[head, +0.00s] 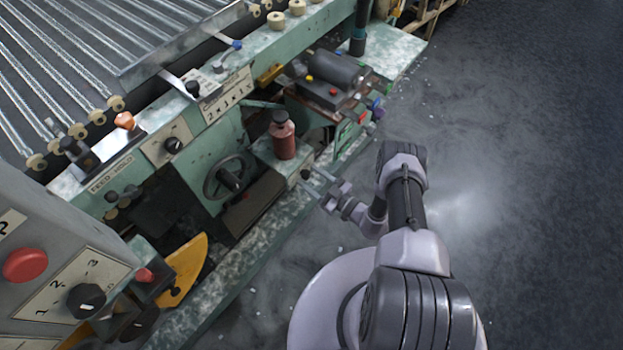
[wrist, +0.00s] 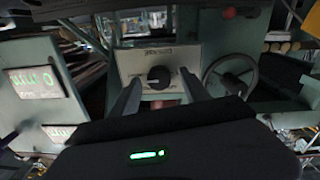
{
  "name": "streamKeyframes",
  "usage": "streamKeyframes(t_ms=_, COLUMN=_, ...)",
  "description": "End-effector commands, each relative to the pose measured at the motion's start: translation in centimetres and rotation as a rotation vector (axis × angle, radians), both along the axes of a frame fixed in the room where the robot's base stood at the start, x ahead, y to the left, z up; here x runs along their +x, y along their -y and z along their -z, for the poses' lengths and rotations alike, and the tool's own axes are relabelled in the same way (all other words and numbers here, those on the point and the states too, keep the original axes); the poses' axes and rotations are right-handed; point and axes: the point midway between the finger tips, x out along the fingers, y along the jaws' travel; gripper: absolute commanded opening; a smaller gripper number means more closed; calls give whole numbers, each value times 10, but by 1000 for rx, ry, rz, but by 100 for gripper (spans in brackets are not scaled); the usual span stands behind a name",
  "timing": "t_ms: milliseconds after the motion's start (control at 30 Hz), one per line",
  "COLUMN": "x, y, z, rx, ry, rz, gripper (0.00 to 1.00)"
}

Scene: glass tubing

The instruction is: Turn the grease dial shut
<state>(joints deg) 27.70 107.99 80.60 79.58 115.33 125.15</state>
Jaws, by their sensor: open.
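The grease dial (wrist: 159,77) is a round black knob on a pale plate with a label along its edge, in the middle of the wrist view. The lettering is too small to read with certainty. In the head view a small dark knob (head: 306,174) shows on the green box under the red bottle, close to my fingertips. My gripper (head: 312,178) is open and faces the machine. In the wrist view its fingers (wrist: 160,74) stand one on each side of the dial with gaps. I cannot tell how far their tips are from the plate.
A red bottle (head: 283,136) with a dark cap stands on the box above the knob. A spoked handwheel (head: 226,176) is to the left; it also shows in the wrist view (wrist: 231,75). Another dial (head: 173,145) sits farther left. The floor (head: 510,170) at right is clear.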

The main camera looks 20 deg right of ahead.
Motion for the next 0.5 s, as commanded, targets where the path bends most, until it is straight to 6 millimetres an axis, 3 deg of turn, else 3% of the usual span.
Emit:
streamKeyframes(t_ms=200, x=1, y=0, z=0, rx=0, ry=0, rz=0, gripper=54)
streamKeyframes(t_ms=500, x=0, y=0, z=0, rx=0, ry=0, rz=0, gripper=0)
